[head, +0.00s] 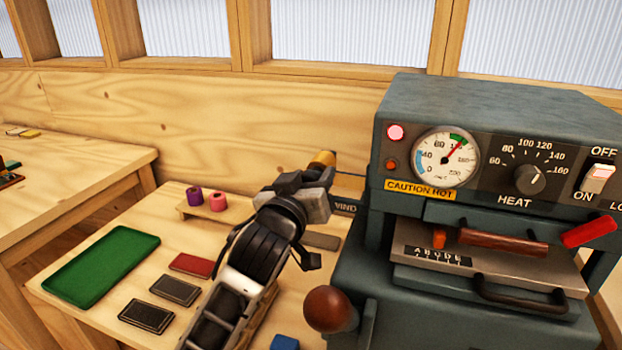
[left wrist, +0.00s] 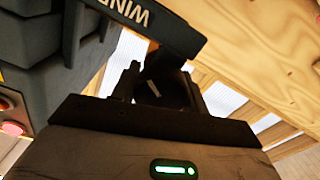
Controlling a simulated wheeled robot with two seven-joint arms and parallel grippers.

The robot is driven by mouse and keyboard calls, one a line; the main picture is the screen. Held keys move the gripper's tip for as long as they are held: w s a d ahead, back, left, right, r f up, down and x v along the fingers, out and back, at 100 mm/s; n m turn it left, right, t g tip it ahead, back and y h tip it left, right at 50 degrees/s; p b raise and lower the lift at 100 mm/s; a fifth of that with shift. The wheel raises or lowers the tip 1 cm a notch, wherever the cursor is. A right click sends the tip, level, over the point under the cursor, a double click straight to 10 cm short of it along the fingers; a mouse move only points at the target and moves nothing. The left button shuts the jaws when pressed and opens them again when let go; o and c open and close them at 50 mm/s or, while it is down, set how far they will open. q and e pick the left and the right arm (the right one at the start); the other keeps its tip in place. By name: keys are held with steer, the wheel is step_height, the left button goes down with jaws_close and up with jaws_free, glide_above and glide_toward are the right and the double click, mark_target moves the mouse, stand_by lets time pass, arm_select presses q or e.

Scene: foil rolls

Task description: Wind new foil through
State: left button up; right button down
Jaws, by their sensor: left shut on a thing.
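The dark green hot foil press (head: 480,105) stands at the right in the head view. A gold foil roll (head: 322,158) shows at its left side, partly hidden behind my left gripper. My left gripper (head: 325,195) is at the dark bar marked WIND (head: 345,208), shut on a dark part there. In the left wrist view the WIND bar (left wrist: 165,30) crosses just beyond my left gripper (left wrist: 160,85); the held part is dark and its shape is unclear. A purple roll (head: 194,196) and a pink roll (head: 218,201) stand on a small wooden rack (head: 196,213). My right gripper is out of view.
A green tray (head: 100,258), a red block (head: 191,265) and dark flat blocks (head: 146,316) lie on the bench. The press is marked CAUTION HOT, with a lit lamp (head: 396,132). A ball-ended lever (head: 328,309) sticks out at its front left.

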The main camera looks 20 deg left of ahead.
arm_select(q)
steer(key=shift+m, duration=0.3)
